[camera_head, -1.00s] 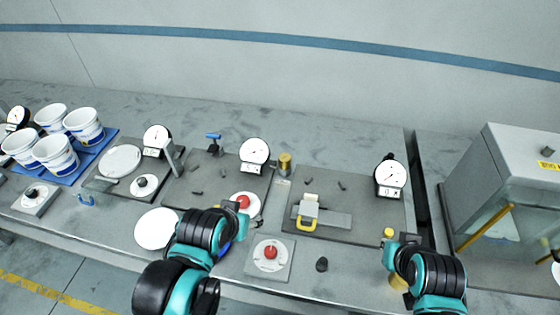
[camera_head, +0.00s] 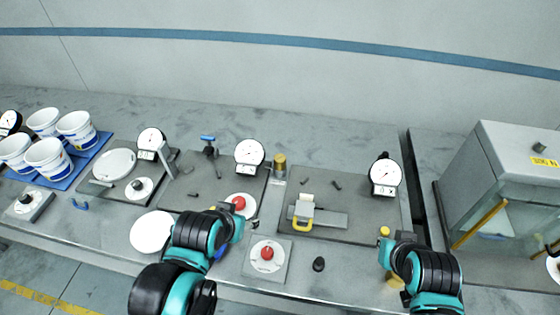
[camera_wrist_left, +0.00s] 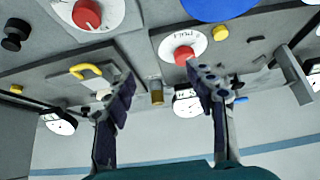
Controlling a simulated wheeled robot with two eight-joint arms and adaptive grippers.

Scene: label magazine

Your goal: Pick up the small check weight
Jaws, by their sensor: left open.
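A small brass cylinder (camera_head: 279,165), which looks like a check weight, stands between two dark plates near the middle of the bench. It shows in the left wrist view (camera_wrist_left: 157,92), beyond the gap between the fingers and apart from them. A small yellow knob-like piece (camera_wrist_left: 220,33) lies beside the white disc with a red knob; I cannot tell whether it is a weight. My left gripper (camera_wrist_left: 160,76) is open and empty, in front of the bench items. In the head view my left gripper (camera_head: 232,222) hides part of the bench. My right gripper (camera_head: 394,242) is at right; its fingers are unclear.
A red-knob dial plate (camera_head: 267,252) and a black knob (camera_head: 318,264) sit near the front edge. A yellow-handled slide (camera_head: 304,222) and several dial gauges stand behind. White tubs (camera_head: 48,158) are at left, a glass-fronted cabinet (camera_head: 512,190) at right.

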